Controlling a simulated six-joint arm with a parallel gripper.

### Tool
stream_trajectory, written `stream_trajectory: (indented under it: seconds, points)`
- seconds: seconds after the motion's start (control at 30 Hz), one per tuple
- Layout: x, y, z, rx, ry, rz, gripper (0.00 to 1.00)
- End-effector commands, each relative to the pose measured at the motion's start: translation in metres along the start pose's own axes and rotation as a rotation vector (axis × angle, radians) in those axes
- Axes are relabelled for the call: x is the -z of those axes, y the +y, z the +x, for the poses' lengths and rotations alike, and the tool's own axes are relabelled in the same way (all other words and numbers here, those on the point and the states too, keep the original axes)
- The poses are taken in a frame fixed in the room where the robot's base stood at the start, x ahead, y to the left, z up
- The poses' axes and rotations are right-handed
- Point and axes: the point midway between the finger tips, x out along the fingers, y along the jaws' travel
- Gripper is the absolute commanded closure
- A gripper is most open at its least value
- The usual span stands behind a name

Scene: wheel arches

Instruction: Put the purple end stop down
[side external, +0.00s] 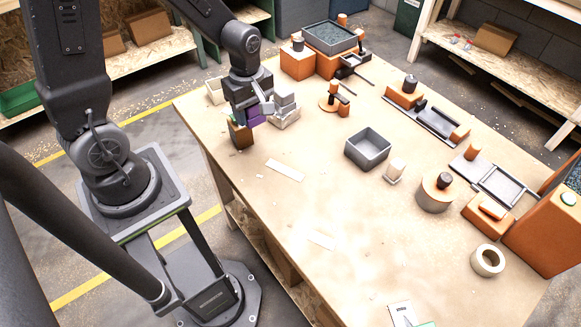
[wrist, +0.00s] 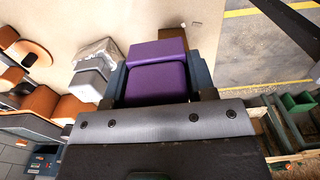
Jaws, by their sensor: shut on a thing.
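The purple end stop (wrist: 156,78) is a block with a stepped top, held between the two fingers of my gripper (wrist: 160,85) in the wrist view. In the side external view my gripper (side external: 250,105) is low over the table's far-left edge, with a little of the purple end stop (side external: 254,117) showing under it. A brown block (wrist: 172,33) is just beyond the end stop in the wrist view. It shows below the gripper in the side external view (side external: 240,134). I cannot tell whether the end stop touches it or the table.
Grey-white blocks (side external: 285,108) stand close right of the gripper. A grey open bin (side external: 368,149) is mid-table, with orange and black fixtures along the far side. The near table (side external: 330,205) is mostly clear, with two pale flat strips.

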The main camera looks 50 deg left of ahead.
Motion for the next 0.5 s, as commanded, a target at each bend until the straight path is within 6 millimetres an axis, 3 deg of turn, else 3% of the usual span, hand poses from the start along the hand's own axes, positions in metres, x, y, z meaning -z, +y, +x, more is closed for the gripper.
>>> stream_trajectory:
  seconds: [0.3,0.5]
  points:
    - [-0.065,0.017,0.041,0.005,0.000,0.009,0.74]
    - [-0.097,0.027,0.061,0.002,0.000,0.005,0.74]
